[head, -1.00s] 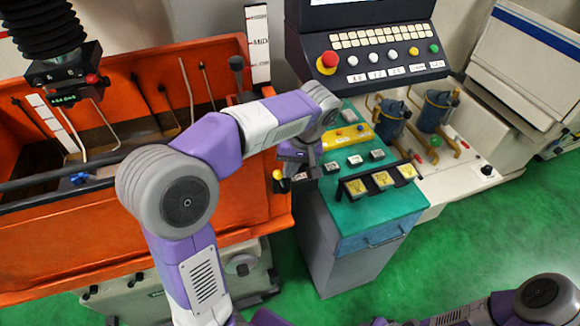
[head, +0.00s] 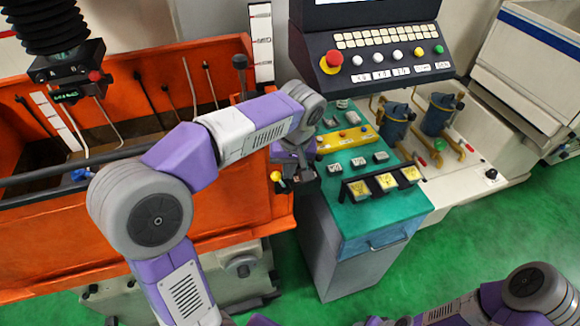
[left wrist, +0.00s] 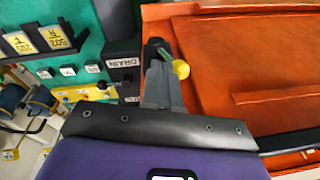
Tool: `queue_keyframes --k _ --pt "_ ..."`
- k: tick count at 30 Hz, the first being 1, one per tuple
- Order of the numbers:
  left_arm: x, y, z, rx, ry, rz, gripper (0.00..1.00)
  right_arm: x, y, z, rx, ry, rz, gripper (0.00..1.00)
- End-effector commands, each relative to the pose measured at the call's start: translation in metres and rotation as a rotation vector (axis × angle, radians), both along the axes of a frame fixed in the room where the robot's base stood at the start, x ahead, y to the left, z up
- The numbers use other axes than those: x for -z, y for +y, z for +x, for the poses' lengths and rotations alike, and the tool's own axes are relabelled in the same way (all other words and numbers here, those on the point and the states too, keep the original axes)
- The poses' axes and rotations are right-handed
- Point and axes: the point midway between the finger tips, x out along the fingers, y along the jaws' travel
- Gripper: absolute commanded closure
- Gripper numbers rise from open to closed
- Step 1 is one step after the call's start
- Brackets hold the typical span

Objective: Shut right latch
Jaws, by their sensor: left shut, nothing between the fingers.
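The right latch, a dark lever with a yellow knob (head: 276,176), is at the right end of the orange tank's front, beside the teal cabinet. In the left wrist view the yellow knob (left wrist: 181,69) shows just right of the fingertips, with the dark lever body above them. My left gripper (head: 296,172) is at the latch, partly hidden by its own wrist in the head view. In the wrist view its fingers (left wrist: 160,80) are together and empty, very close to the lever; I cannot tell whether they touch it. My right gripper is out of view.
The orange tank (head: 150,245) fills the left. The teal cabinet top (head: 375,217) with yellow tags stands right of the latch. A black block labelled DRAIN (left wrist: 123,62) is left of the fingers. A control panel (head: 395,60) rises behind.

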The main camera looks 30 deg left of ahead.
Motion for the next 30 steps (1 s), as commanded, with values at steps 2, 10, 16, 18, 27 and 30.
queue_keyframes --k 2,10,16,18,27,30 --pt "-0.006 -0.008 0.002 0.004 0.001 0.001 1.00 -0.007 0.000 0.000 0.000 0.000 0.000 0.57" --pt "-0.049 -0.036 0.004 0.001 -0.007 -0.002 1.00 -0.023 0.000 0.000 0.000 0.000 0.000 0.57" --pt "-0.089 -0.042 0.001 0.001 -0.004 -0.001 1.00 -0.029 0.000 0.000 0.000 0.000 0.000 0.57" --pt "-0.099 -0.044 0.000 0.000 -0.003 -0.001 1.00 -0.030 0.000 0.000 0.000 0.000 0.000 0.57" --pt "-0.115 -0.046 -0.002 0.001 0.000 0.000 1.00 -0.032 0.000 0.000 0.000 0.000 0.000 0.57" --pt "-0.115 -0.046 -0.002 0.001 0.000 0.000 1.00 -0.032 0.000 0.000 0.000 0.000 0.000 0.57"
